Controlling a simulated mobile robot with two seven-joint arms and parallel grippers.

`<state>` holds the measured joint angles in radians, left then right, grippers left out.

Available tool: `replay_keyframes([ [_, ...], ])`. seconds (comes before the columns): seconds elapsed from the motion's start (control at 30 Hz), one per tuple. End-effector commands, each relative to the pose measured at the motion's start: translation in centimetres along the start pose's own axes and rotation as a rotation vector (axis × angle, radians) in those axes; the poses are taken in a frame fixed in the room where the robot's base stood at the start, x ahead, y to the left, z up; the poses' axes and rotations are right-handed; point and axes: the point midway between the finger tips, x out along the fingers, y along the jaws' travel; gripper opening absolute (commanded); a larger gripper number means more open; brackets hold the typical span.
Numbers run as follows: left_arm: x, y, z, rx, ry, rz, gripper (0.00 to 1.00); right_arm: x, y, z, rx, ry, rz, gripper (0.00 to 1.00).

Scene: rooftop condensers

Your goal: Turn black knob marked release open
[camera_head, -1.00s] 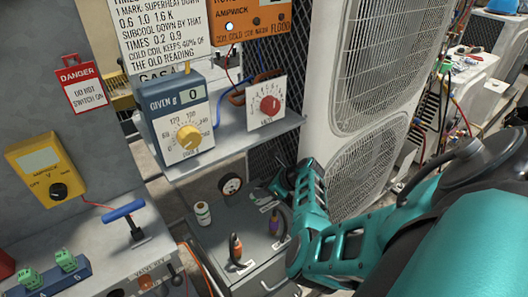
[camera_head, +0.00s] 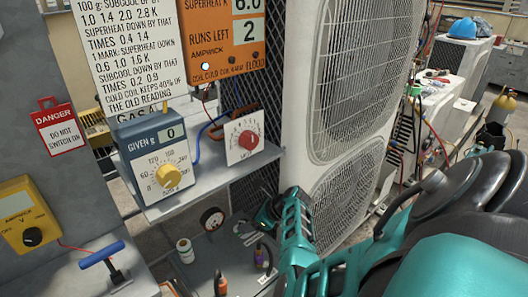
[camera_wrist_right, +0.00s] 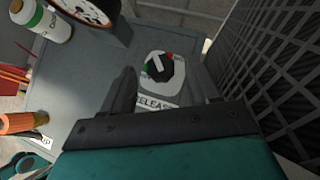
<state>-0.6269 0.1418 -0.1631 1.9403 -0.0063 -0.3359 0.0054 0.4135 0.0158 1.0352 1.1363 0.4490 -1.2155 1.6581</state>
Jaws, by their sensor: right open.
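In the right wrist view a small black knob (camera_wrist_right: 159,69) with a white pointer line sits on a pale round-ended plate. Green shows at its left and red at its upper right. A label below it reads "RELEASE", partly covered by my gripper. My right gripper (camera_wrist_right: 172,88) is open and empty, with one dark finger left of the plate; the knob lies just beyond it, apart from it. In the head view my teal right gripper (camera_head: 270,214) hangs over the right side of the grey bench, and the knob is hard to make out there. My left gripper is not in view.
A round gauge (camera_head: 212,219), a white bottle (camera_head: 185,250) and orange-handled tools (camera_head: 220,284) stand on the bench left of my gripper. The shelf with the blue meter box (camera_head: 156,159) is above. A large condenser (camera_head: 345,110) and mesh panel are close on the right.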

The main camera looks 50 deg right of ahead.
Motion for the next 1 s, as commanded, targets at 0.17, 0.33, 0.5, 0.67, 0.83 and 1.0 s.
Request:
replay_keyframes([
  [0.17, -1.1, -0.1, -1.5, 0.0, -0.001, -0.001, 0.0, -4.3, 0.0, 0.2, -0.001, 0.003, -0.003, 0.6],
  [0.33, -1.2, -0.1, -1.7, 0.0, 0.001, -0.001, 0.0, -7.5, 0.0, 0.0, -0.002, 0.0, -0.002, 0.6],
  [0.5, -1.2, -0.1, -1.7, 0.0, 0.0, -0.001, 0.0, -9.8, 0.0, 0.0, -0.001, 0.0, -0.002, 0.6],
  [0.67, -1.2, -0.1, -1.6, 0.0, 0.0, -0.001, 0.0, -11.0, 0.0, 0.1, 0.0, -0.001, 0.0, 0.6],
  [0.83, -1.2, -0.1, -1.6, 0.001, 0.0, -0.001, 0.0, -11.2, 0.1, 0.1, 0.0, -0.001, 0.001, 0.6],
  [1.0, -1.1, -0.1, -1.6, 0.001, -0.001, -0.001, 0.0, -11.2, 0.0, 0.1, 0.0, -0.001, 0.001, 0.61],
])
